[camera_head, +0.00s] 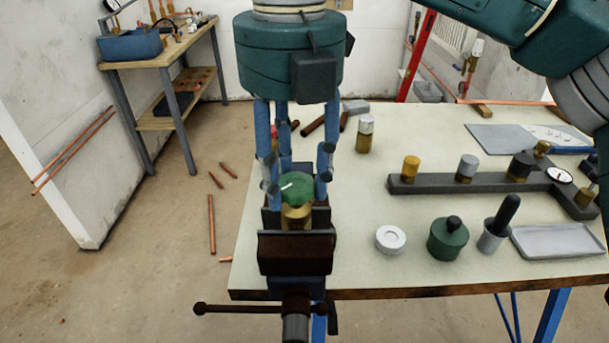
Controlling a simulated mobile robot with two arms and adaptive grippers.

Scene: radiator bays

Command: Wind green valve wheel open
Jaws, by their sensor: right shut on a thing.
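The green valve wheel (294,190) sits on top of a brass valve body (297,215), with a pale mark on its upper face. The brass body stands upright between the jaws of a dark bench vise (296,252) at the table's near left corner. My right gripper (296,185) points straight down over the vise, and its blue fingers are closed around the green wheel. The fingers partly hide the wheel's sides. My left gripper is not in view.
The pale workbench (340,235) holds a dark rail (438,185) with several coloured knobs to the right. A white ring (390,239), a green pot (447,240) and a grey tray (560,241) stand near its front edge. The vise handle (265,309) sticks out in front.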

